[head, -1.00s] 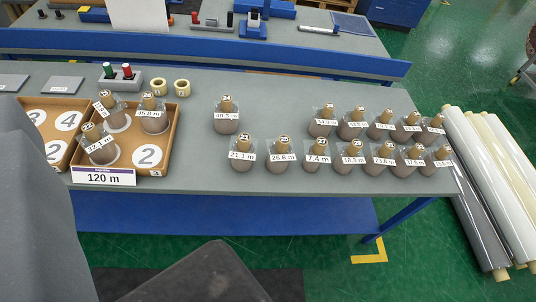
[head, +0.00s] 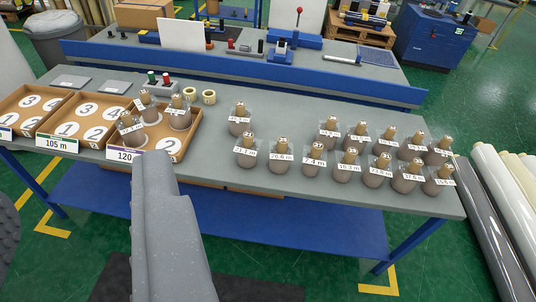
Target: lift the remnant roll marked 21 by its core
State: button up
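The remnant roll marked 21 (head: 247,157) stands upright on the grey bench (head: 300,200), at the left end of the front row of wrapped rolls. A brown core sticks up from its top with a small tag, too small to read surely now; the tag looked like 21 in the earlier view. A white length label is on its front. A roll labelled 26.6 m (head: 281,160) stands just right of it, and a lone roll (head: 240,124) stands behind it. My gripper is not in view. A grey link of my arm shows at the lower left middle.
Brown trays (head: 88,147) with numbered circles stand at the left; the one marked 120 holds several rolls. More rolls crowd the right end of the bench. A blue rail (head: 250,72) runs behind.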

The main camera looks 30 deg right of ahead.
aim_at(247, 147)
jog(key=z, duration=0.5)
jog(key=i, duration=1.05)
jog(key=z, duration=2.35)
jog(key=k, duration=0.85)
jog(key=u, duration=0.5)
